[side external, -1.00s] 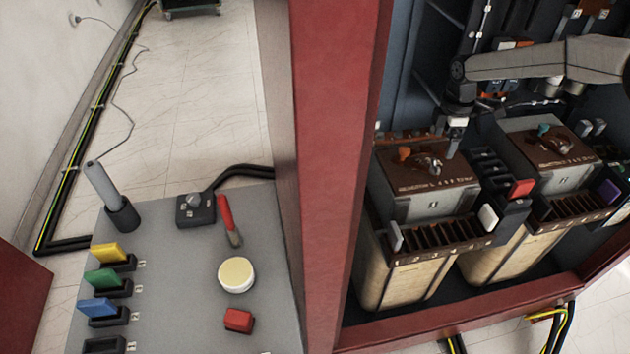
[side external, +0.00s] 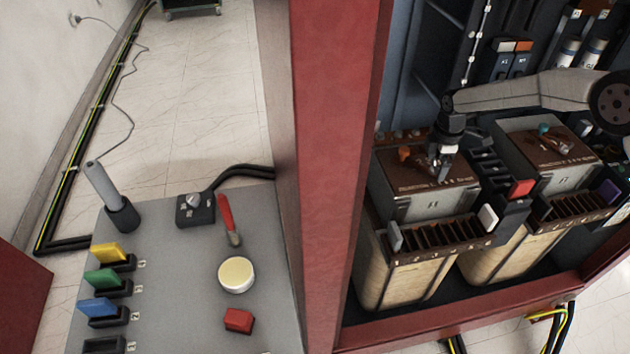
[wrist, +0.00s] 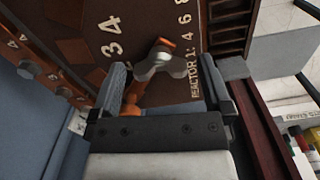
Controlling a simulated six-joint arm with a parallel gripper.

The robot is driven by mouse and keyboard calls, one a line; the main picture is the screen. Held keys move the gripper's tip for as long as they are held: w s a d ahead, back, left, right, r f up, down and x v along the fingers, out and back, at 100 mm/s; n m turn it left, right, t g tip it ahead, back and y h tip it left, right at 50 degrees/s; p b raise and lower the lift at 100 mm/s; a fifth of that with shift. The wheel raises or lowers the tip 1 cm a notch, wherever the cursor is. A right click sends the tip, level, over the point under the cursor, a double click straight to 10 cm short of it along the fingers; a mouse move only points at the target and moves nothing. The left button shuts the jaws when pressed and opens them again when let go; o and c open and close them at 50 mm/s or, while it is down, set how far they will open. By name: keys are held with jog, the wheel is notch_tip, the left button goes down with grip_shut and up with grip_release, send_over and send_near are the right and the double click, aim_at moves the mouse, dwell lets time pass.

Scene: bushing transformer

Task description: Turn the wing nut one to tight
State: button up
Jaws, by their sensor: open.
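The wing nut (wrist: 160,64) is silvery and two-winged. It sits on the brown top panel (wrist: 186,25) of the left transformer unit, beside lettering that reads "REACTOR 1". An orange-tipped piece (wrist: 165,43) and an orange strip (wrist: 131,98) show at the nut. My gripper (wrist: 163,70) is open, with a grey finger on each side of the nut and a visible gap to both. In the side view my gripper (side external: 441,172) points down over this panel (side external: 409,174) and hides most of the nut. An orange knob (side external: 404,153) shows left of it.
A similar unit (side external: 553,145) with a teal knob stands to the right. A red block (side external: 521,188) and a white block (side external: 488,216) sit between the units. The red cabinet post (side external: 335,180) stands left; the grey bench (side external: 180,265) is beyond it.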

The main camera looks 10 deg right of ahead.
jog(key=c, duration=1.2)
jog(key=shift+m, duration=0.5)
jog(key=m, duration=0.2)
jog(key=shift+m, duration=0.4)
jog(key=m, duration=0.8)
jog(key=shift+m, duration=2.2)
